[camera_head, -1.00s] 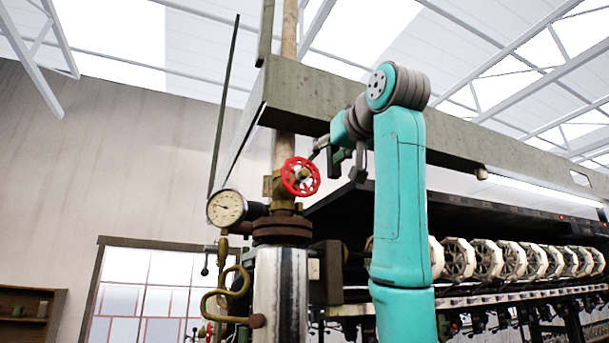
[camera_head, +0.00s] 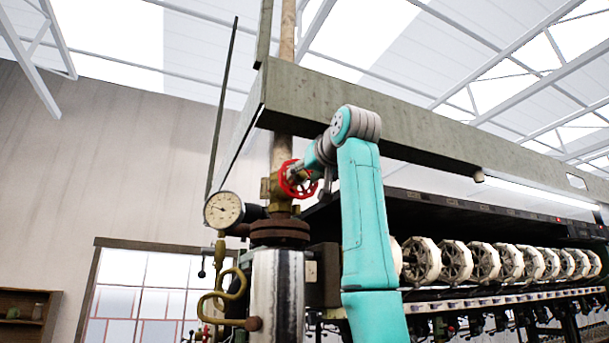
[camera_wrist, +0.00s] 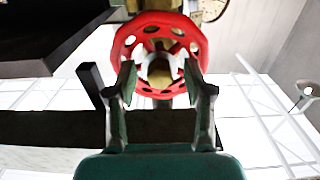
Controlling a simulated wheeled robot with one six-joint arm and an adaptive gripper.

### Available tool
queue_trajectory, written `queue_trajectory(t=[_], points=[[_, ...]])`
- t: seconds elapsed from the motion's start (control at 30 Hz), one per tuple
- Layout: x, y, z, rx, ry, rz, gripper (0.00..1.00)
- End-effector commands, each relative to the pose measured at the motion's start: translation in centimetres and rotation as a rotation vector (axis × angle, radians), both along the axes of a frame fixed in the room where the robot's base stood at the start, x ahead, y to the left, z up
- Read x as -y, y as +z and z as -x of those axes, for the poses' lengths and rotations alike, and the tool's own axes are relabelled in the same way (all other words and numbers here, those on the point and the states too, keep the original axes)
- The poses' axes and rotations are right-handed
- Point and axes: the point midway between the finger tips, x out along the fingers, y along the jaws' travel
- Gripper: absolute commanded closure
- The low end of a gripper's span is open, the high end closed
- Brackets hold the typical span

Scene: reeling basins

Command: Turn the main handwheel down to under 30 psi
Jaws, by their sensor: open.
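The red handwheel (camera_head: 285,180) sits on a brass valve (camera_head: 268,187) on the vertical pipe, partly hidden by my gripper in the head view. In the wrist view the red handwheel (camera_wrist: 160,28) fills the top middle, with holes around its rim. My gripper (camera_wrist: 158,80) is open, its two fingers apart at the lower part of the wheel, overlapping its rim in the picture. I cannot tell whether they touch it. The round pressure gauge (camera_head: 224,209) is left of the valve; its numbers are too small to read. Part of its dial shows in the wrist view (camera_wrist: 266,14).
A rusty flange (camera_head: 280,232) and a shiny cylinder (camera_head: 278,290) stand below the valve. A curled brass tube (camera_head: 238,285) hangs at the left. A long beam (camera_head: 390,125) runs above my arm. The reeling machine's white reels (camera_head: 485,262) are at the right.

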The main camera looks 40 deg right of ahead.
Motion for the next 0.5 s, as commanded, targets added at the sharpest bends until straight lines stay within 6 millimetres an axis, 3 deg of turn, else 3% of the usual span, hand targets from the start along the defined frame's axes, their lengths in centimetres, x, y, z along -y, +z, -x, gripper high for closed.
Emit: queue_trajectory(t=[0.17, 0.37, 0.5], points=[[0.01, 0.0, 0.01, 0.0, 0.0, 0.0, 0.5], [0.01, 0.0, 0.01, 0.0, 0.0, 0.0, 1.0], [0.01, -0.01, 0.01, 0.001, 0.0, -0.003, 1.0]])
